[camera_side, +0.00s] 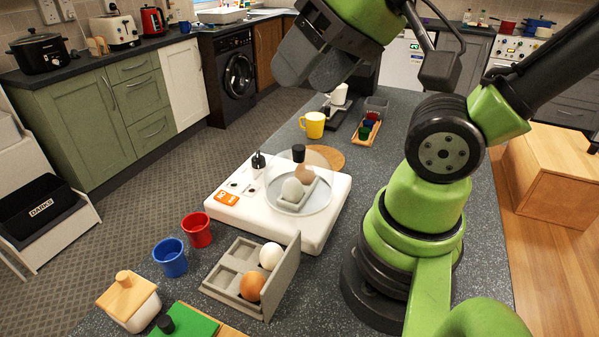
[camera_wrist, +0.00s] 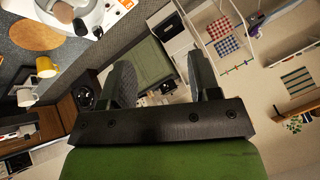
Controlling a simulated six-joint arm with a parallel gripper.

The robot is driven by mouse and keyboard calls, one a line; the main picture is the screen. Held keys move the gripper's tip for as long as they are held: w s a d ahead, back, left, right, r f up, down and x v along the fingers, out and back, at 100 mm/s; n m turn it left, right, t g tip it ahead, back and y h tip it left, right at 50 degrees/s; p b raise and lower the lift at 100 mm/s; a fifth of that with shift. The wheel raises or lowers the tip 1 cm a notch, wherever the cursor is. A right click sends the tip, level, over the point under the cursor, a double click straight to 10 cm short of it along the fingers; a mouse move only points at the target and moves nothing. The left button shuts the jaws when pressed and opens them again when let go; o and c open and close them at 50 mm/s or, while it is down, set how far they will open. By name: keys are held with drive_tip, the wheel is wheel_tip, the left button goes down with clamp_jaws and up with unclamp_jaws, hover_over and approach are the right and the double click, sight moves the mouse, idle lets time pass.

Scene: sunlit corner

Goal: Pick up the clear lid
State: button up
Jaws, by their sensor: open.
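The clear lid (camera_side: 318,160) is a see-through dome with a black knob (camera_side: 298,153). It sits on the white egg cooker (camera_side: 325,222) in the side view. A pale egg (camera_side: 292,190) and a brown egg (camera_side: 304,174) show through it on a grey holder. My gripper (camera_side: 308,72) is open and empty, raised well above and behind the cooker, apart from the lid. In the wrist view its two fingers (camera_wrist: 165,80) stand apart with nothing between them. Part of the cooker and lid shows at that view's top left corner.
A grey egg tray (camera_side: 225,275) with two eggs, a red cup (camera_side: 197,230) and a blue cup (camera_side: 170,257) stand in front of the cooker. A yellow mug (camera_side: 313,124) and wooden tray (camera_side: 365,134) stand behind it. My arm's base is close on the right.

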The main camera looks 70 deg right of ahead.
drive_tip(key=n+g+h, duration=0.2)
drive_tip(key=n+g, duration=0.2)
drive_tip(key=g, duration=0.3)
approach(299, 147)
drive_tip(key=shift+a, duration=0.25)
drive_tip(key=shift+d+f, duration=0.2)
drive_tip(key=shift+f, duration=0.1)
wheel_tip(299, 147, down, 10)
drive_tip(key=shift+w+r, duration=0.1)
drive_tip(key=shift+r, duration=0.05)
clamp_jaws()
